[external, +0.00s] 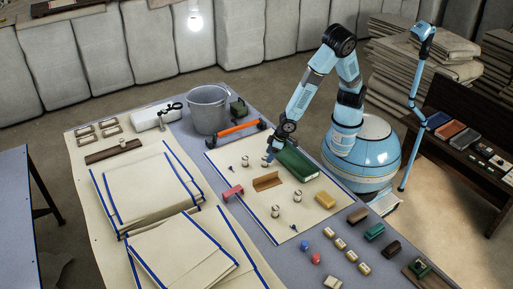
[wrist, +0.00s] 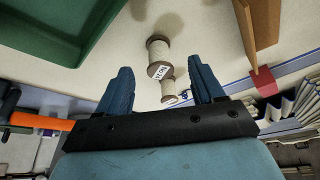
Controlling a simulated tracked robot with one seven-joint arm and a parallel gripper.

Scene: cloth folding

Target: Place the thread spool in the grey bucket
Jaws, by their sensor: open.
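Several pale thread spools stand on the cream cloth, two of them (external: 245,161) (external: 265,161) close to my gripper (external: 270,158). The grey bucket (external: 208,112) stands at the back of the table, left of my arm, upright. In the wrist view my gripper (wrist: 162,80) is open, its blue fingers apart. A larger spool (wrist: 158,50) with brown ends lies ahead of the fingertips, and a smaller-looking spool (wrist: 169,92) shows between the fingers. Neither spool is visibly clamped. The bucket is not clear in the wrist view.
A green box (external: 298,163) sits right of my gripper, a brown angled piece (external: 267,181) in front of it, and a red block (external: 232,193) to the left. An orange-handled tool (external: 237,127) lies between the bucket and the spools. Folded cloths (external: 150,190) cover the left side.

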